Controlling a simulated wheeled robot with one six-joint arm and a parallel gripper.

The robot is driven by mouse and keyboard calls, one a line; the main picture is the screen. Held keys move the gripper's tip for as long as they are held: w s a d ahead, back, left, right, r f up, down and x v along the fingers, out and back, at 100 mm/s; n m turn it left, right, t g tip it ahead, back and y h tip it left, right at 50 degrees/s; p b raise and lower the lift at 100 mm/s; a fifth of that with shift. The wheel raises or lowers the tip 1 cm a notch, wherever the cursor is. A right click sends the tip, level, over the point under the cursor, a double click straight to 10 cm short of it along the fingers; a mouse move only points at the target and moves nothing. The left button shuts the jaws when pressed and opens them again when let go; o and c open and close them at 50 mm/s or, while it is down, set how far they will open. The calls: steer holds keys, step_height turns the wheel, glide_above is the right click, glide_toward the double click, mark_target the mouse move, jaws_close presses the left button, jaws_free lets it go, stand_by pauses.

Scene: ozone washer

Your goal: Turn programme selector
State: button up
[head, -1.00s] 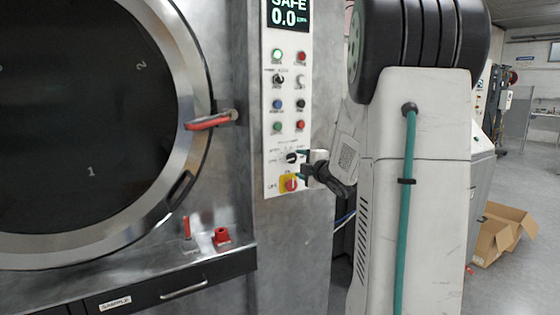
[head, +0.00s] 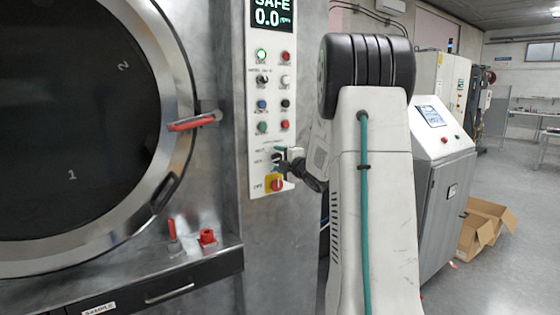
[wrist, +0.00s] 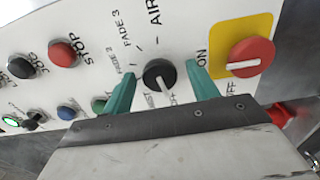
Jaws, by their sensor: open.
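The programme selector (wrist: 160,76) is a small black round knob with a pale pointer on the white control panel (head: 259,210). In the wrist view it sits between the two teal fingertips of my gripper (wrist: 160,82), with a visible gap on each side. Printed labels such as "FADE 3" and "AIR" surround it. In the head view my gripper (head: 281,158) is at the lower part of the panel and mostly hides the selector. The jaws are open and hold nothing.
A red rotary switch (wrist: 250,57) on a yellow plate is close beside one finger; it also shows below my gripper in the head view (head: 276,185). Several buttons and switches line the panel. A red-handled door lever (head: 193,123) sticks out at left.

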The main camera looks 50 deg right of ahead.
steer(key=c, duration=1)
steer(key=shift+m, duration=0.4)
steer(key=m, duration=0.3)
steer(key=shift+m, duration=0.4)
steer(key=m, duration=0.3)
steer(key=shift+m, duration=0.3)
steer(key=m, duration=0.3)
steer(key=shift+m, duration=0.3)
steer(key=shift+f+m, duration=0.1)
steer(key=shift+m, duration=2)
